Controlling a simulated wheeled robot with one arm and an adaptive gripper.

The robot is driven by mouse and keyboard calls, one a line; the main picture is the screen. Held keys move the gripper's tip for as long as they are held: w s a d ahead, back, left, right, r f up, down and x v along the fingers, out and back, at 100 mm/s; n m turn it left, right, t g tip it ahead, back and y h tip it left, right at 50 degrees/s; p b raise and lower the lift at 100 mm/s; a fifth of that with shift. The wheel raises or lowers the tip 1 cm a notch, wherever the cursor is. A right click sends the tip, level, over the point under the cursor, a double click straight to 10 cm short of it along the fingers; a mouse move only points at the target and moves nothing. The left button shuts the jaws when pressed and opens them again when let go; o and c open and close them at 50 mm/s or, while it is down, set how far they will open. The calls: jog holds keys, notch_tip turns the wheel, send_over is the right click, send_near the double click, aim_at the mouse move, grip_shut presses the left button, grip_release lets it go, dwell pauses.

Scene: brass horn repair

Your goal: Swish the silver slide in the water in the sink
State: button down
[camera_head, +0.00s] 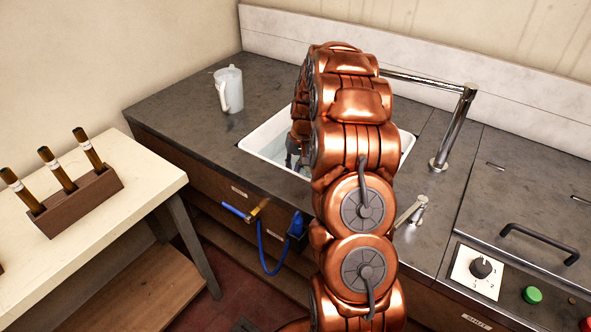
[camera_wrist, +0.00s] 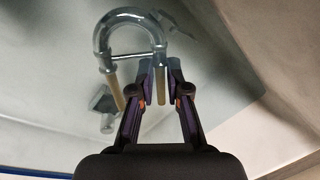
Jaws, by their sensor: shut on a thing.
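The silver slide (camera_wrist: 104,38), a U-shaped bow with a crossbar and two brass-coloured legs, shows in the wrist view. My gripper (camera_wrist: 161,80) is shut on it at the right leg, just below the bow. The slide is over or in the sink (camera_wrist: 45,95); I cannot tell how deep it sits in the water. In the head view my arm reaches down into the white sink (camera_head: 262,140), where pale water shows. My gripper (camera_head: 292,160) is partly visible there, and the slide is hidden behind my arm.
A chrome faucet (camera_head: 464,115) reaches over the sink from the right. A white jug (camera_head: 229,90) stands on the counter to the left. A blue hose (camera_head: 262,245) hangs at the counter front.

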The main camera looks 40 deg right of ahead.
jog(key=shift+w+a, duration=0.1)
jog(key=shift+w, duration=0.15)
jog(key=shift+s, duration=0.1)
dwell(0.3)
jog(key=shift+s+d+b, duration=0.25)
jog(key=shift+s, duration=0.35)
jog(key=shift+s+d+b, duration=0.2)
jog(key=shift+s, duration=0.35)
jog(key=shift+s, duration=0.2)
jog(key=shift+w, duration=0.2)
jog(key=shift+w+a, duration=0.25)
jog(key=shift+w, duration=0.4)
jog(key=shift+w+a, duration=0.2)
jog(key=shift+w, duration=0.4)
jog(key=shift+s, duration=0.15)
jog(key=shift+s+d+b, duration=0.25)
jog(key=shift+s, duration=0.4)
jog(key=shift+s+d+b, duration=0.2)
jog(key=shift+s+d, duration=0.05)
jog(key=shift+s, duration=0.4)
